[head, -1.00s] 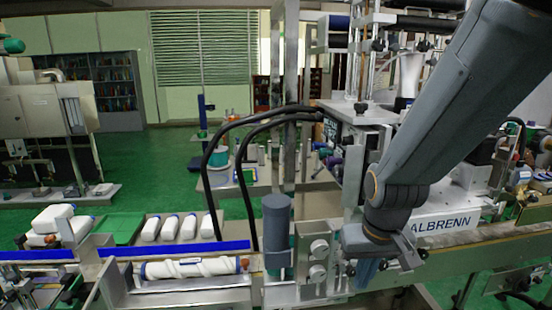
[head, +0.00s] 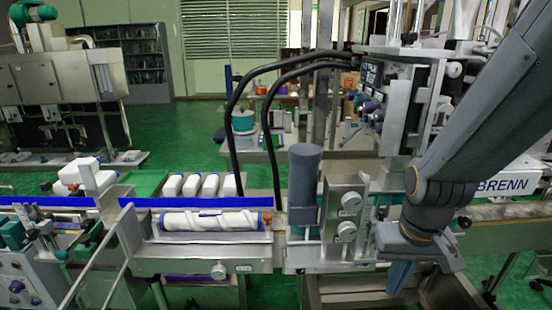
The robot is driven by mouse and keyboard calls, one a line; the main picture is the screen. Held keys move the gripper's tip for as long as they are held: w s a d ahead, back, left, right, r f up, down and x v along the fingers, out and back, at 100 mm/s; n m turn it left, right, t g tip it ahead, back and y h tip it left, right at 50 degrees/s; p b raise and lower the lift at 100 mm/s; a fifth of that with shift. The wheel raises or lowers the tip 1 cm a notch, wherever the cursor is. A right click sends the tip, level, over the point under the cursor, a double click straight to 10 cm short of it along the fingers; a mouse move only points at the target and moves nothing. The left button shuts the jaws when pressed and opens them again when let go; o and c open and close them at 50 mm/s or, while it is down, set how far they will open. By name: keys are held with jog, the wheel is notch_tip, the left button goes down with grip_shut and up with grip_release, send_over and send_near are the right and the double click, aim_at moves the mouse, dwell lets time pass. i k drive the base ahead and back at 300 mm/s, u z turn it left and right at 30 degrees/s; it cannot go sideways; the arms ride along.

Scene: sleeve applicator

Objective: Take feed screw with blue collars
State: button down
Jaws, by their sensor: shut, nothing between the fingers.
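The feed screw (head: 210,221), white with a spiral groove and blue collars near its ends, lies level in a metal trough (head: 205,252) left of centre. A brownish tip shows at its right end. My gripper (head: 400,275) points down at the lower right, in front of the conveyor and well to the right of the screw. It is shut and empty, with its bluish fingers together.
A dark grey cylinder (head: 305,185) and a metal block with knobs (head: 346,215) stand between the screw and my gripper. A blue guide rail (head: 195,202) runs behind the screw, with several white bottles (head: 210,185) beyond. Black hoses (head: 232,130) arch above.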

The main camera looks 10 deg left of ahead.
aim_at(202, 221)
jog(key=u, duration=1.2)
jog(key=k, duration=0.6)
jog(key=u, duration=0.55)
jog(key=i, duration=1.4)
jog(key=z, duration=0.35)
